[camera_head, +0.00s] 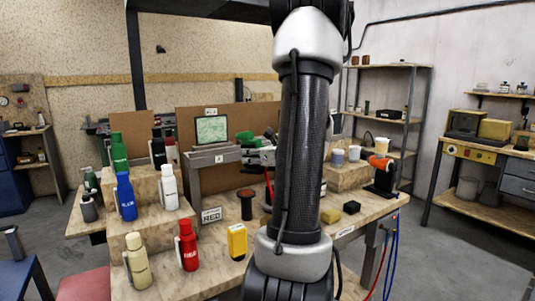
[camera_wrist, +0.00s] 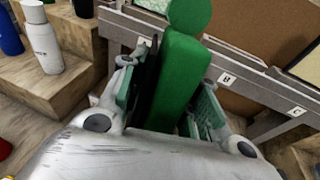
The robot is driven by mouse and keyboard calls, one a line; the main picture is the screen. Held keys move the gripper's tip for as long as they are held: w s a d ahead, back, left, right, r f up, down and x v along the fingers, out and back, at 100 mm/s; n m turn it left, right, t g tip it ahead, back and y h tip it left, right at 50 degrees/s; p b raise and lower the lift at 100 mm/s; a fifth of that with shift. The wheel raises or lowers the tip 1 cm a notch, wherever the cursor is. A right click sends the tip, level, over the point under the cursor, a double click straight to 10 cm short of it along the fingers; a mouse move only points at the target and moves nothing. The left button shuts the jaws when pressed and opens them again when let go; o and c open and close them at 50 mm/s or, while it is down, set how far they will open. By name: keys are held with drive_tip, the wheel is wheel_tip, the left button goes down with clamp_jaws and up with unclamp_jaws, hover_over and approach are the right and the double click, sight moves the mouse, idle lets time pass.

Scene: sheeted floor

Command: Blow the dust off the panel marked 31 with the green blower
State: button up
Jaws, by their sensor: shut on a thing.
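My gripper (camera_wrist: 170,95) is shut on a green tool with a rounded head, which I take for the green blower (camera_wrist: 183,70). In the head view the green blower (camera_head: 244,139) shows at my gripper (camera_head: 262,151), just left of my arm and in front of a brown board, held above the bench. A small sign above that panel is too small to read. I cannot see the number 31 or any dust. My arm hides the middle of the bench.
The grey rail carries letter tags, B (camera_wrist: 227,79) and C (camera_wrist: 298,111). A sign reading RED (camera_head: 211,215) and a yellow item (camera_head: 237,241) are nearer.

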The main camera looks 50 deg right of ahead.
drive_tip(key=w+a, duration=0.3)
drive_tip(key=a, duration=0.9)
